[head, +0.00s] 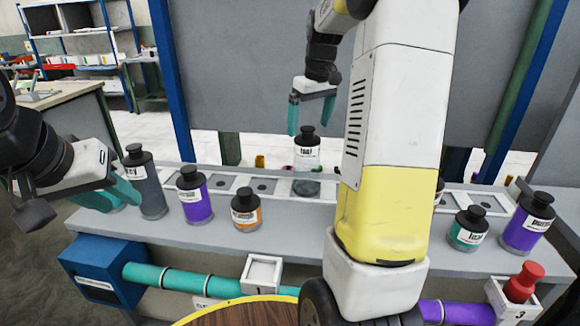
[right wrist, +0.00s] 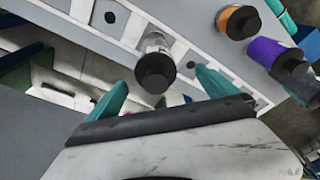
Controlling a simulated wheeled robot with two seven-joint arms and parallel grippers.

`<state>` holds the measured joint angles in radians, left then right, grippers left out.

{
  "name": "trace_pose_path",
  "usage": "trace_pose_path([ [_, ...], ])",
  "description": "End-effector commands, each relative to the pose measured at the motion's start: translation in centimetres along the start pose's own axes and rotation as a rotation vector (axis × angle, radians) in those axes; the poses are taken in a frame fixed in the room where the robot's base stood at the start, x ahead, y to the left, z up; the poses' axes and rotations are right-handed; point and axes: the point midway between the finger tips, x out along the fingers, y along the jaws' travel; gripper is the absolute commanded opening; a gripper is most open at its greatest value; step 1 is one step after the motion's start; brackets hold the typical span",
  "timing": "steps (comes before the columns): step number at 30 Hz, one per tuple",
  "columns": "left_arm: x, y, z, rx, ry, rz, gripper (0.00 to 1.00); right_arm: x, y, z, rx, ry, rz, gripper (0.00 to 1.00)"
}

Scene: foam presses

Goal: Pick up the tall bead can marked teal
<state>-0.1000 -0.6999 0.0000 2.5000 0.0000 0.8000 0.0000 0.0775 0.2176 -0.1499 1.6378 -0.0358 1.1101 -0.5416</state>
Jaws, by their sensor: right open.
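A clear-and-grey can with a black cap and white label (head: 306,157) stands at the back of the rack; its label is too small to read. My right gripper (head: 312,116) is open above and behind it. In the right wrist view the can's black cap (right wrist: 156,73) lies just beyond the open fingertips (right wrist: 160,82), apart from them. A short teal-bodied can (head: 467,232) stands at the right; I see no tall teal-bodied can. My left gripper (head: 108,196) is at the far left beside a tall dark grey can (head: 150,192); its jaw state is unclear.
A purple can (head: 195,203) and a short orange can (head: 246,212) stand front left of the clear-and-grey can. A tall purple can (head: 526,228) stands at the right end. My right arm hides part of the bench.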

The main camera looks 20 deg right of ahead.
Motion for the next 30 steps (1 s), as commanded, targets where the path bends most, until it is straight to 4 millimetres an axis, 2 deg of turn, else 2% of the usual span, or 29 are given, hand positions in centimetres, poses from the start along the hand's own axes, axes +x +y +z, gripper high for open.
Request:
trace_pose_path([
  [5, 0.0, 0.0, 0.0, 0.0, 0.0, 0.0, 0.36, 1.4, 1.1, -0.6, -0.015, -0.022, 0.0, 0.98],
  [14, 0.0, 0.0, 0.0, 0.0, 0.0, 0.0, 0.36, 4.7, 1.0, -0.6, -0.016, -0.023, 0.0, 0.98],
  [21, 0.0, 0.0, 0.0, 0.0, 0.0, 0.0, 0.36, 8.1, 0.9, -0.7, -0.014, -0.022, -0.001, 0.98],
  [30, 0.0, 0.0, 0.0, 0.0, 0.0, 0.0, 0.36, 8.7, 1.0, -0.7, -0.014, -0.018, 0.002, 0.98],
])
